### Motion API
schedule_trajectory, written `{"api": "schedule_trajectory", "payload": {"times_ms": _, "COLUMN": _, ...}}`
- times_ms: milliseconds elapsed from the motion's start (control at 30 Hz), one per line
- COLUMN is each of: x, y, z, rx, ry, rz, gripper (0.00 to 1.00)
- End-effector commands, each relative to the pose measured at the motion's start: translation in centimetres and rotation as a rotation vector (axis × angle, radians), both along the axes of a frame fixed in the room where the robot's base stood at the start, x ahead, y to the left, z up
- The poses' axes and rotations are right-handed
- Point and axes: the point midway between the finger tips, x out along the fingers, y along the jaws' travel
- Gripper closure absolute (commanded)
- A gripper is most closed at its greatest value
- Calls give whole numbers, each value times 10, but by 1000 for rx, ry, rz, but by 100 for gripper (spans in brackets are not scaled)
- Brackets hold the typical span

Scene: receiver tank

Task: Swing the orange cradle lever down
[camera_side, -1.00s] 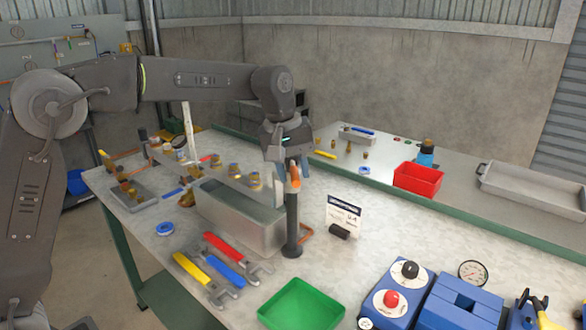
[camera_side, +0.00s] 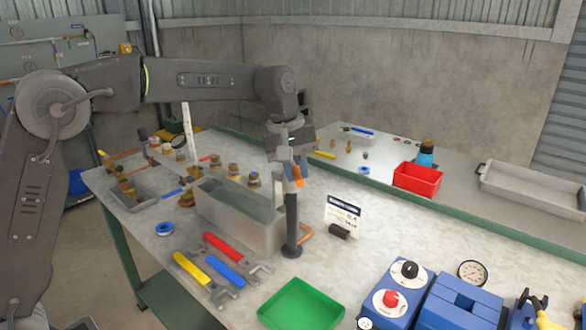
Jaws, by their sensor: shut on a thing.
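The orange lever (camera_side: 298,177) shows at the top of a dark upright post (camera_side: 292,222) on the bench. My gripper (camera_side: 291,172) points down and is shut on the orange lever. The fingers hide part of the lever, and its exact tilt is hard to tell. A grey box-shaped tank (camera_side: 232,220) stands just left of the post. Brass fittings (camera_side: 252,181) stand in a row along its far side.
Wrenches with red, yellow and blue handles (camera_side: 225,272) lie in front of the tank. A green tray (camera_side: 302,304) sits in front of the post. A small sign (camera_side: 342,214) stands to its right. Blue units with knobs (camera_side: 396,296) are at front right.

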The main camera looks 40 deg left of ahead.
Motion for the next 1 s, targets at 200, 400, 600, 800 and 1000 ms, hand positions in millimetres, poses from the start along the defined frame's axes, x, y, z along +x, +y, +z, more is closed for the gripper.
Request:
{"api": "schedule_trajectory", "payload": {"times_ms": 200, "x": 11, "y": -9, "z": 0, "rx": 0, "ry": -1, "rz": 152, "gripper": 100}}
{"api": "schedule_trajectory", "payload": {"times_ms": 400, "x": 25, "y": -16, "z": 0, "rx": 1, "ry": -2, "rz": 337, "gripper": 100}}
{"api": "schedule_trajectory", "payload": {"times_ms": 600, "x": 40, "y": -21, "z": -1, "rx": 1, "ry": -3, "rz": 528, "gripper": 100}}
{"api": "schedule_trajectory", "payload": {"times_ms": 800, "x": 56, "y": -23, "z": 0, "rx": 0, "ry": -3, "rz": 718, "gripper": 100}}
{"api": "schedule_trajectory", "payload": {"times_ms": 1000, "x": 71, "y": -22, "z": 0, "rx": 0, "ry": -3, "rz": 908, "gripper": 100}}
